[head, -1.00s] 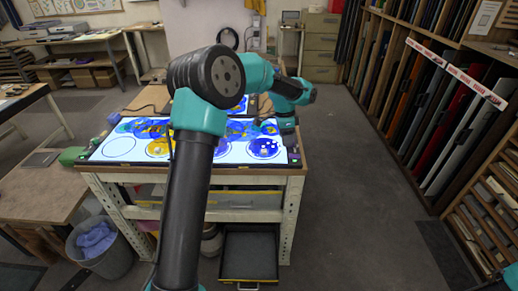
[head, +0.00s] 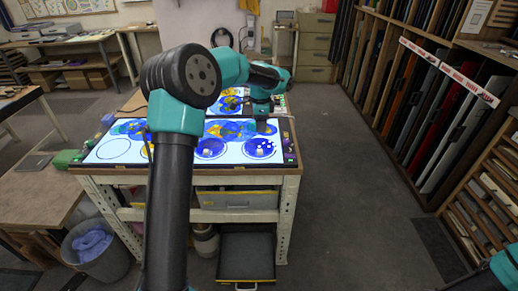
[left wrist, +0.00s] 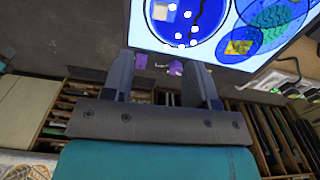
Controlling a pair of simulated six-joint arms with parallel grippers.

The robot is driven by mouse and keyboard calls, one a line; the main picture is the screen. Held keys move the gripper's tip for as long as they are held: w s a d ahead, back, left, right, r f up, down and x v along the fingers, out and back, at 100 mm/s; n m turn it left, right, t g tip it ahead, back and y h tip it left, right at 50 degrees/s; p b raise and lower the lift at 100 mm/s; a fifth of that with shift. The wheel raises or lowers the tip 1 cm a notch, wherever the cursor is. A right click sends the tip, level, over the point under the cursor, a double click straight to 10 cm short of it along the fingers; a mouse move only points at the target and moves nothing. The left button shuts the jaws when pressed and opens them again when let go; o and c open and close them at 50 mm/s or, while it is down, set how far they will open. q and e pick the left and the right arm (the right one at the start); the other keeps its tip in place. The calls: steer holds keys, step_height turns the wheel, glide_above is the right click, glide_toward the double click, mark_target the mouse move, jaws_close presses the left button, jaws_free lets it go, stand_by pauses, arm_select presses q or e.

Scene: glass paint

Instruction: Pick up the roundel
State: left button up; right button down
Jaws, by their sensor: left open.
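A blue roundel with white dots and a pale square on it (head: 259,149) lies near the front right of the lit table. It also shows in the left wrist view (left wrist: 183,28), cut by the top edge. A second blue roundel with a pale piece on it (head: 210,149) lies to its left. My left gripper (left wrist: 160,62) is open, with nothing between its fingers. In the head view, it hangs just behind the dotted roundel, apart from it as far as I can tell. My right gripper is out of view.
The lit table top (head: 112,151) has a drawn empty circle at left and painted glass behind. My left arm hides its middle. A green block (head: 64,159) sits at the left edge. A bin (head: 100,255) stands on the floor, and a glass rack (head: 440,120) is at right.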

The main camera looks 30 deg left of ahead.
arm_select(q)
glide_above(260, 150)
step_height(260, 150, down, 8)
steer(key=shift+d+r, duration=0.1)
steer(key=shift+r, duration=0.05)
steer(key=shift+s+f, duration=0.1)
steer(key=shift+f, duration=2.45)
jaws_close()
